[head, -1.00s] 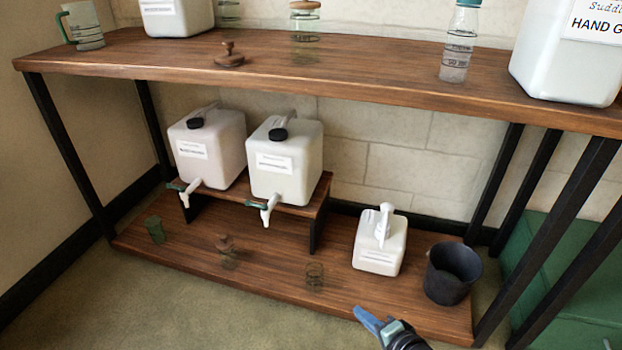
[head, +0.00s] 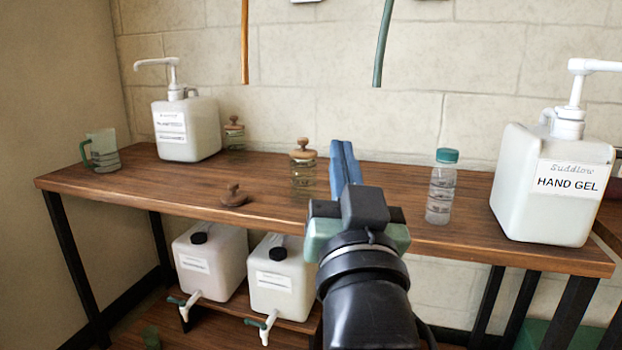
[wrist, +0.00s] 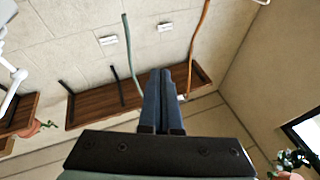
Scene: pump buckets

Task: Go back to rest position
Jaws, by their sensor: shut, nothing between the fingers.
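My gripper (head: 345,165) is raised in front of the wooden table in the head view, with its blue fingers together, pointing up and away from me. It holds nothing. In the wrist view the closed fingers (wrist: 162,95) point toward the upper wall, where a wooden wall shelf (wrist: 88,104) shows. My gripper hides part of the tabletop and of the lower shelf in the head view.
On the tabletop (head: 300,222) stand a pump bottle (head: 186,128), a hand gel bottle (head: 540,205), a glass jar (head: 304,172), a teal-capped bottle (head: 441,190) and a mug (head: 102,152). Two tap containers (head: 210,262) (head: 283,280) stand below. An orange hose (head: 245,40) and a green hose (head: 383,45) hang above.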

